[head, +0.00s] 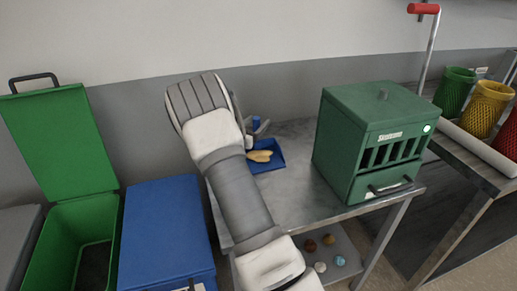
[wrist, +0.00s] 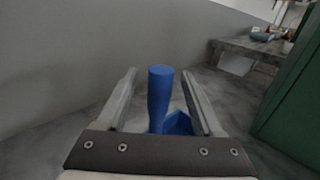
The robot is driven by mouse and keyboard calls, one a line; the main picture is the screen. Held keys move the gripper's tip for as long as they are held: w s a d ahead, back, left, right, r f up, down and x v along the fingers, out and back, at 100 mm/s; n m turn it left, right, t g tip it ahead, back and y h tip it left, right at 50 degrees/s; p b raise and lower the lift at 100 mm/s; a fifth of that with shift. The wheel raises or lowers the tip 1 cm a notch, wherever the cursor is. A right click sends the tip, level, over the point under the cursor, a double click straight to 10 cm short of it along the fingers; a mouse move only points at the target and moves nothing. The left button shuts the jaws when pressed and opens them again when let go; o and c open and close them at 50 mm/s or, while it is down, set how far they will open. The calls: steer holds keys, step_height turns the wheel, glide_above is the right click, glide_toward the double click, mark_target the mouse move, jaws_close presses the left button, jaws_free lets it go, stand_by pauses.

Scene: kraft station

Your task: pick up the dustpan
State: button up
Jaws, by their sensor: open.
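The blue dustpan (head: 268,165) lies on the metal table behind my arm in the head view, with a tan-yellow piece (head: 262,156) on or over its pan. In the wrist view its blue handle (wrist: 159,100) stands up between the fingers, and part of the pan (wrist: 178,124) shows beside the right finger. My gripper (wrist: 160,75) is open, with one finger on each side of the handle and visible gaps. In the head view my arm hides most of the gripper and part of the dustpan.
A green slotted box (head: 370,145) stands on the table (head: 300,190) to the right of the dustpan. The grey wall is close behind. A blue bin (head: 165,230) and an open green bin (head: 55,220) stand at left. Several balls lie on the lower shelf (head: 345,250).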

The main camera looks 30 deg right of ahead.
jaws_close()
stand_by(1.3)
